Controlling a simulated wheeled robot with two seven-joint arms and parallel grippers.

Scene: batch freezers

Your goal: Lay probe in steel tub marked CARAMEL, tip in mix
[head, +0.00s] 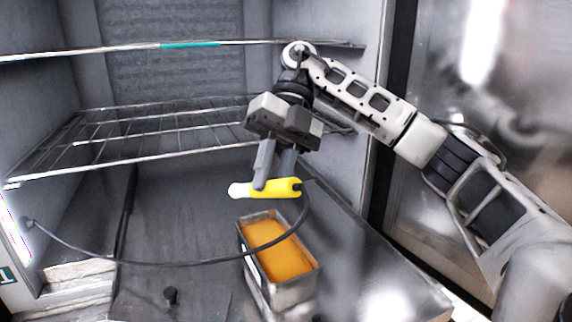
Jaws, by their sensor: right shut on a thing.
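My right gripper (272,182) points down and is shut on the probe (283,188), a yellow handle with a white end at its left. The probe is held level above the far end of a steel tub (310,288) filled with orange mix (277,248); a gap shows between them. A dark cable (180,264) runs from the probe's right end, loops across in front of the tub and reaches the left wall. No CARAMEL label can be read on the tub. My left gripper is not in view.
A wire rack (150,140) spans the freezer at mid-height, left of my right arm, with another shelf edge (120,50) above. The freezer's right wall (335,90) is close to my arm. The floor left of the tub is clear.

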